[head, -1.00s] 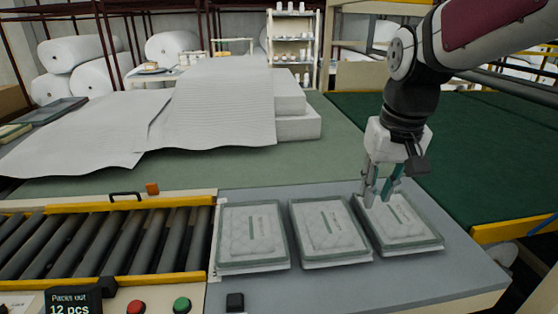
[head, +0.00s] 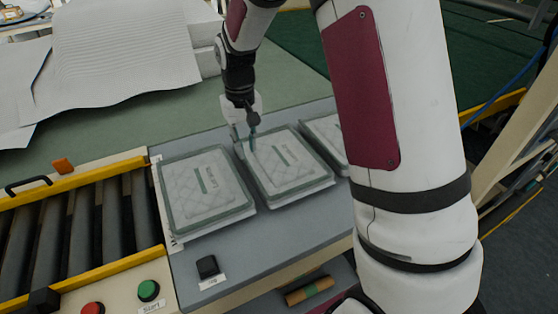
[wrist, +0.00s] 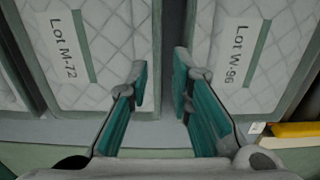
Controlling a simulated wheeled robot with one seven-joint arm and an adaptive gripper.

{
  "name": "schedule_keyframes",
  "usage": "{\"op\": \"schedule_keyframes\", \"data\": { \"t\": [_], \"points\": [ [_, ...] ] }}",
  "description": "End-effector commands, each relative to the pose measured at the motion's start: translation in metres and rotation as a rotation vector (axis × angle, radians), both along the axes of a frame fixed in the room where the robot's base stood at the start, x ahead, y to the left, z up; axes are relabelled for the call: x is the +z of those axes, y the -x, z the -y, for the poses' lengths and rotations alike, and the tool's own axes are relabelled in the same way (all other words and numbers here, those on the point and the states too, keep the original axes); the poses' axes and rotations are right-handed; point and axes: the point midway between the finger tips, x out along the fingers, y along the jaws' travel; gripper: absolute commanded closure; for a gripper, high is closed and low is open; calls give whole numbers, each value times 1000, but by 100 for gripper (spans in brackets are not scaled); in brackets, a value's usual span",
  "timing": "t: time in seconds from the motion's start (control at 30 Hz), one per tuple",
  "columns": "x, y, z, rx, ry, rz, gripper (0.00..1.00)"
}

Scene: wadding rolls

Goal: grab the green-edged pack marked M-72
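The pack marked Lot M-72 (wrist: 85,60) lies at left in the wrist view, with white quilted filling and a green-grey edge. The pack marked Lot W-96 (wrist: 240,55) lies at right there. By the mirrored layout, M-72 appears to be the middle pack (head: 287,165) in the head view and W-96 the left pack (head: 204,192); the labels are too small to read there. My gripper (wrist: 161,82) is open and empty, its teal fingers over the gap between these two packs. In the head view my gripper (head: 246,145) is at their far side.
A third pack (head: 324,132) lies to the right, partly hidden by my arm. The packs lie on a grey table (head: 250,250). A roller conveyor (head: 85,232) with yellow rails adjoins at left. A small black box (head: 208,266) and a green button (head: 148,290) are near the front.

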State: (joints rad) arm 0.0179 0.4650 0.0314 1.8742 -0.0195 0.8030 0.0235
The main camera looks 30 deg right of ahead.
Motion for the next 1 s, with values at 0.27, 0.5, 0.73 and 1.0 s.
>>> {"op": "schedule_keyframes", "data": {
  "t": [0.27, 0.5, 0.73, 1.0],
  "points": [
    [-21, 1, 1, 0, 0, -2, 80],
    [-54, 3, 4, 0, 0, -3, 80],
    [-66, 1, 3, 0, 0, 0, 80],
    [-66, 1, 3, 0, 0, 1, 100]
  ]
}}
